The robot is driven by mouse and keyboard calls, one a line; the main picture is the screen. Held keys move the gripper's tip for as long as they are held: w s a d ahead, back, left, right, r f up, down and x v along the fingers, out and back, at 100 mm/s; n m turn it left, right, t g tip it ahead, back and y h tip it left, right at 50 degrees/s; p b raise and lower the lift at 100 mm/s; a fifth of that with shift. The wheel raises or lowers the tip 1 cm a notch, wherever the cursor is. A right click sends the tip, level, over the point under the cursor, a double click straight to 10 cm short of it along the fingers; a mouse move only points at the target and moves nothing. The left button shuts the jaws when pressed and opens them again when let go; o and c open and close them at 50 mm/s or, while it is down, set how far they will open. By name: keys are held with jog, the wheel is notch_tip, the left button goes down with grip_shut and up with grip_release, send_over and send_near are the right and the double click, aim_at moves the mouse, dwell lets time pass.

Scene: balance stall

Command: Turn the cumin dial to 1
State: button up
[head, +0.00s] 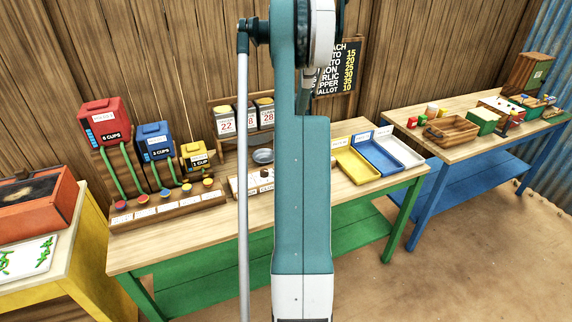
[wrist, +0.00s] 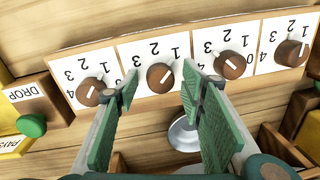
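In the wrist view, a pale board carries a row of several brown round dials on white number cards, seen upside down. No name is readable there, so I cannot tell which is cumin. My gripper (wrist: 160,84) is open, with its green-padded fingers apart. The second dial from the left (wrist: 158,80) shows between the fingertips; contact is not clear. Its white mark slants up and right. The first dial (wrist: 88,94) is left of the fingers; the third dial (wrist: 230,66) and fourth dial (wrist: 290,54) are right. In the head view my arm hides the gripper and most of the dial board (head: 237,187).
A green knob (wrist: 31,126) beside a DROP label sits left of the dials. A metal disc on a stem (wrist: 184,134) is below, behind the fingers. Red, blue and yellow dispensers (head: 104,122) stand left on the table; yellow, blue and white trays (head: 382,158) lie right.

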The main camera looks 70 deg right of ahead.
jog(key=shift+r, duration=0.1)
notch_tip(320, 180, up, 12)
jog(key=shift+s+d, duration=0.25)
jog(key=shift+s, duration=0.15)
dwell(0.6)
jog(key=shift+w+a, duration=0.1)
dwell(0.5)
